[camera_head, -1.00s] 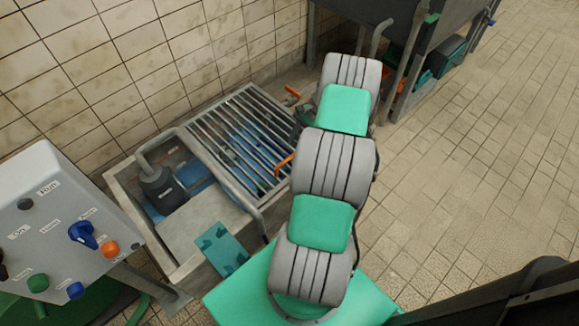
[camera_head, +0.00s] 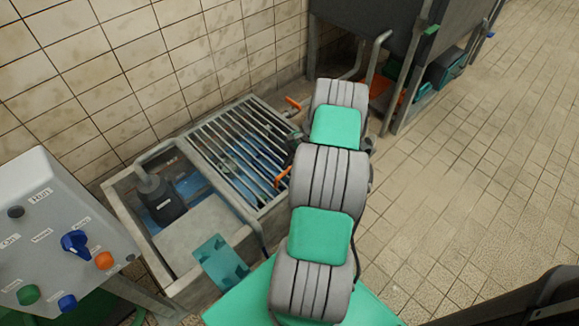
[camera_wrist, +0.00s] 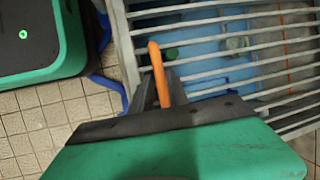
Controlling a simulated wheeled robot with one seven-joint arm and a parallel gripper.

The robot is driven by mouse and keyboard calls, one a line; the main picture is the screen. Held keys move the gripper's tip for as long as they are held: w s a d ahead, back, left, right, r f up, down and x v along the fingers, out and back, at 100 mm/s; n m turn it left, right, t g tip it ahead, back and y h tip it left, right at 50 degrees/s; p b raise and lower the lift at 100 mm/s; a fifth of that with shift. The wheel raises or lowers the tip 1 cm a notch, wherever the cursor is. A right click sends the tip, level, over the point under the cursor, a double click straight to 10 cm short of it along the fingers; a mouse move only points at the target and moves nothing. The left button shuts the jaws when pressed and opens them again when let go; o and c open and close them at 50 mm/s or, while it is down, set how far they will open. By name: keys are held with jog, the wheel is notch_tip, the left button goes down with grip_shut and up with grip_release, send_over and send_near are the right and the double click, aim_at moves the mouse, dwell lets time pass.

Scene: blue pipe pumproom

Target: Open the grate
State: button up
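The grate (camera_head: 238,148) is a frame of grey metal bars lying flat over the right part of a concrete basin, and it looks shut. One orange handle (camera_head: 283,176) is at its near right side and another orange handle (camera_head: 293,103) is near its far right corner. In the wrist view, an orange handle (camera_wrist: 157,70) stands between the dark fingers of my gripper (camera_wrist: 163,88), beside the grate's bars (camera_wrist: 220,60). Whether the fingers press on it is unclear. In the head view my arm mostly hides the gripper, at the grate's right edge.
A grey pump (camera_head: 160,198) stands in the basin's open left part, with a pipe along the grate. A control box (camera_head: 60,235) with knobs is at left. A tiled wall is behind. A dark tank on legs (camera_head: 395,50) stands at back right. The floor at right is clear.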

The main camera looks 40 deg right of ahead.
grip_shut()
dwell(1.0)
